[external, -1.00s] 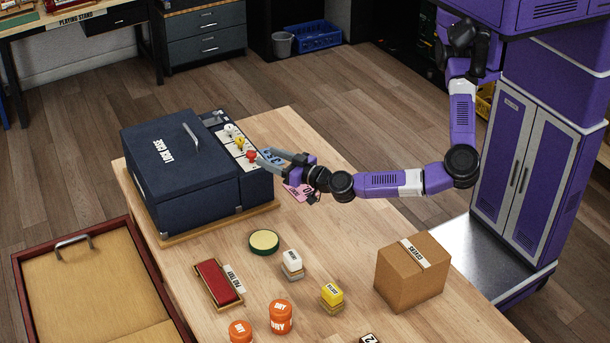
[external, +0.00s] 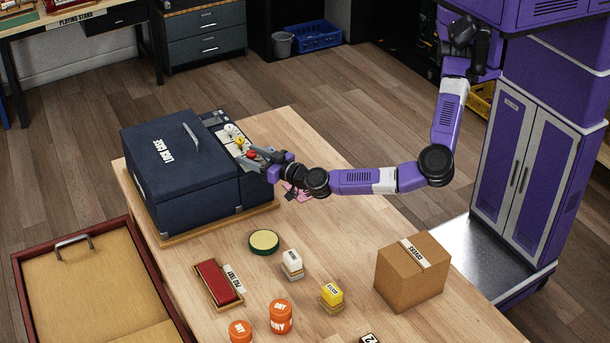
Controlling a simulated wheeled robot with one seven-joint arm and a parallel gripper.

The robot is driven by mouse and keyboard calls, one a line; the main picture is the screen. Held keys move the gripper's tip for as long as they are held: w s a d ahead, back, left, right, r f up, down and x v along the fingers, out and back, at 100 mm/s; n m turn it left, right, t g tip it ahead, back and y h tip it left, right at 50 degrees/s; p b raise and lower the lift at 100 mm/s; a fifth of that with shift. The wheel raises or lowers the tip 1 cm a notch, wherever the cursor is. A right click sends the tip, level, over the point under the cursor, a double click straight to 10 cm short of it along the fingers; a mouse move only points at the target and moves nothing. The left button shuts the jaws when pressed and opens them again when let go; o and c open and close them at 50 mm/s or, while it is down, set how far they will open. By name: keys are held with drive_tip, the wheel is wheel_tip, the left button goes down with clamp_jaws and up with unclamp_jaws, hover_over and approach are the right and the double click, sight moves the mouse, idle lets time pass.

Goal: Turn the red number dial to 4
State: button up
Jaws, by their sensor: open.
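The dark blue lock case (external: 180,165) stands at the far left of the wooden table. Its right side carries a panel with a white dial (external: 231,131), a yellow dial (external: 240,141) and the red dial (external: 251,154) in a row. The red dial is nearest my arm. My gripper (external: 255,156) is open at the red dial, with its fingers by the dial's sides. I cannot tell whether the fingers touch it. The number the red dial points at is too small to read and partly covered by the fingers.
A pink paper (external: 299,192) lies under my wrist. A green-rimmed tin (external: 264,242), a red felt block (external: 217,283), white, yellow and orange containers, and a cardboard box (external: 411,272) stand nearer the front. The table behind my forearm is clear.

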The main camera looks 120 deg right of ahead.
clamp_jaws()
